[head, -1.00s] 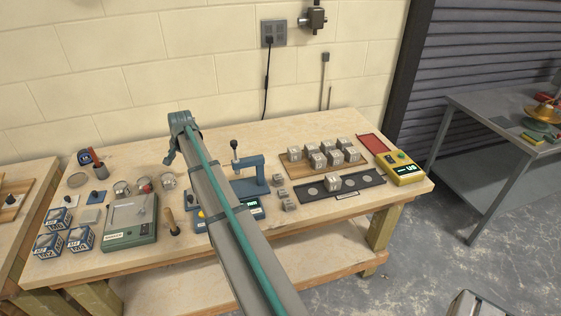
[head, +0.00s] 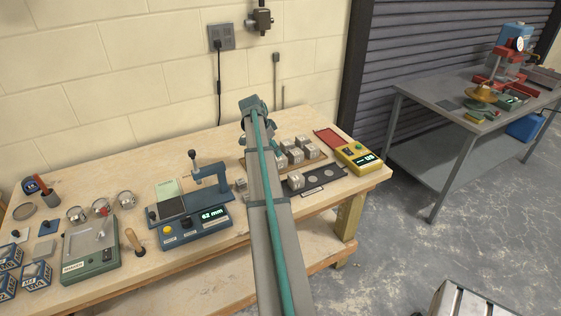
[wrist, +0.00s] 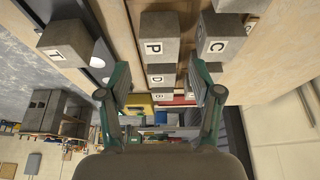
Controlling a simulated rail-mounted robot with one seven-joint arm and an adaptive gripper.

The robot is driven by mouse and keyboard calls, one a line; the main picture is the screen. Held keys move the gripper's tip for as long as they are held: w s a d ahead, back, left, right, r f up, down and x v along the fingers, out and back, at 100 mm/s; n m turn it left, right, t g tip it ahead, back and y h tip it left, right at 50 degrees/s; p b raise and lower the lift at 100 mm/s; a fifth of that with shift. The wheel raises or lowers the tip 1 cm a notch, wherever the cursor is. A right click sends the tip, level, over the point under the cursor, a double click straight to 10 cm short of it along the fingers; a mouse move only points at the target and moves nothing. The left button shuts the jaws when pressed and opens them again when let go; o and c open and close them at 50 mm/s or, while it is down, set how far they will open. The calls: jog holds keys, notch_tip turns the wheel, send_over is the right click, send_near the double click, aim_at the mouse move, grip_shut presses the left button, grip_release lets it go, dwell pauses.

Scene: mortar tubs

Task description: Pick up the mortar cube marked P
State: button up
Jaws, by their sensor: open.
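In the wrist view the grey mortar cube marked P (wrist: 158,42) stands on the wooden board at top centre, its lettered face toward me. My gripper (wrist: 160,80) is open, with one teal finger low on each side of the picture and P ahead, beyond the gap. Nothing is held. A cube marked D (wrist: 160,74) stands close beside P in the same row. A cube marked C (wrist: 218,38) is to the right, and a cube marked T (wrist: 66,42) is to the left. In the head view my arm hides part of the cube group (head: 295,155); no letters are readable there.
The black strip with round spots (head: 322,177) lies in front of the cubes. A yellow meter (head: 355,157) and a red tray (head: 328,139) are to the right. A blue stand with a display (head: 195,232) is left of my arm. Neighbouring cubes leave narrow gaps.

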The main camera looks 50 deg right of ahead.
aim_at(280, 158)
jog(key=shift+p+x, duration=1.5)
jog(key=shift+x, duration=2.05)
jog(key=shift+c, duration=0.2)
jog(key=c, duration=1.1)
jog(key=shift+r, duration=0.1)
